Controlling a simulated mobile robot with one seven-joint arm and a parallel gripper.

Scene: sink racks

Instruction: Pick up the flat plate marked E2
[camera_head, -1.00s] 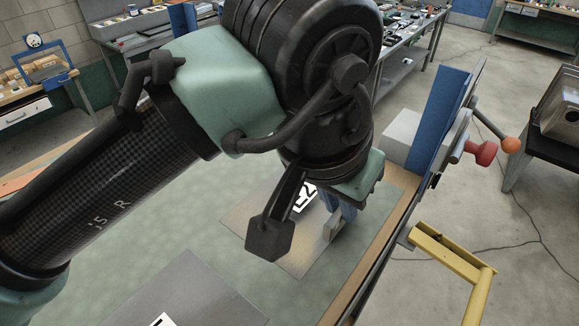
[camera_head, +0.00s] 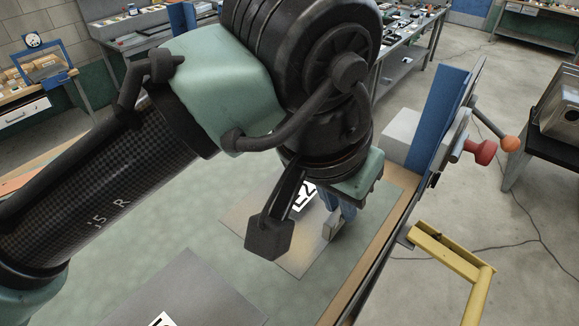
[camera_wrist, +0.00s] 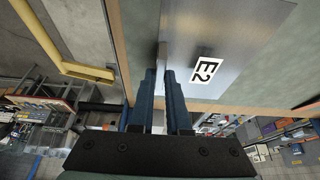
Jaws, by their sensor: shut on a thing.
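The flat metal plate marked E2 (camera_head: 300,262) lies at the right side of the green bench top, near its wooden edge. Its white E2 label is partly hidden by my arm in the head view, but reads clearly in the wrist view, where the plate (camera_wrist: 225,28) is at the top. My gripper (camera_head: 334,222) points down at the plate's right side. In the wrist view my gripper's blue fingers (camera_wrist: 161,78) are shut on a narrow metal part at the plate's edge. I cannot tell whether the plate is lifted off the bench.
Another grey plate (camera_head: 195,285) lies at the lower left, its label cut off by the frame. A blue upright (camera_head: 450,110) and a pale block (camera_head: 402,135) stand at the bench's right. A yellow rail (camera_head: 450,258) lies beyond the edge.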

